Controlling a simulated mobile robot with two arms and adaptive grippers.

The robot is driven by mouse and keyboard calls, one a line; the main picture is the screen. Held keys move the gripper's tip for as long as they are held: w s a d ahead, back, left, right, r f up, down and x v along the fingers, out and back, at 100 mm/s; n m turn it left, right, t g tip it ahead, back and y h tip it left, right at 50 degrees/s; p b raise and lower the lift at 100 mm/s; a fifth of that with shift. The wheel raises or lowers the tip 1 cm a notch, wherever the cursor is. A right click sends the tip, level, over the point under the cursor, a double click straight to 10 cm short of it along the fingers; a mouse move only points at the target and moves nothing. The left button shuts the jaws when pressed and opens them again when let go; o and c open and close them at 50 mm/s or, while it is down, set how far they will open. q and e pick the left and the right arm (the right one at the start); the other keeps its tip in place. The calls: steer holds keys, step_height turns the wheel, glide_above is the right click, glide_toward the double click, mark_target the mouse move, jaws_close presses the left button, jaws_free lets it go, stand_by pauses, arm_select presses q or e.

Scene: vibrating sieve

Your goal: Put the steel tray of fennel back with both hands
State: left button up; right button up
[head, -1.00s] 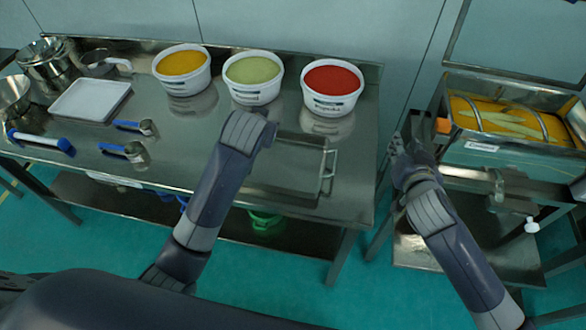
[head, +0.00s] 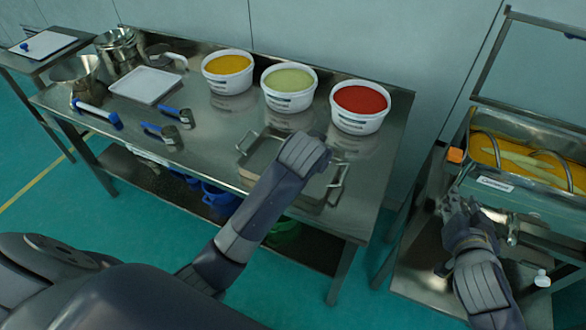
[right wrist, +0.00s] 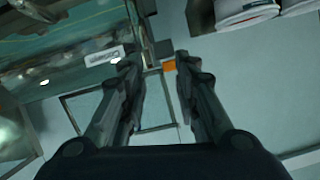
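A steel tray (head: 262,160) with a wire handle at each end lies on the steel table, near its front right. Its visible part looks bare; I see no fennel in it. My left arm crosses over the tray and covers its middle. The left gripper is hidden behind that arm. My right gripper (head: 452,205) is right of the table, in front of the orange-filled machine and apart from the tray. In the right wrist view its two fingers (right wrist: 160,65) stand apart with nothing between them.
Tubs of yellow (head: 228,65), green (head: 289,78) and red (head: 360,98) stand along the table's back. A white tray (head: 146,85), blue-handled scoops (head: 160,132) and steel bowls (head: 75,72) lie left. The machine (head: 495,183) with orange contents stands right, across a narrow gap.

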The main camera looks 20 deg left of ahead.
steer(key=v, duration=0.8)
steer(key=shift+s+a+r, duration=0.15)
steer(key=shift+s+r, duration=0.05)
steer(key=shift+s, duration=0.1)
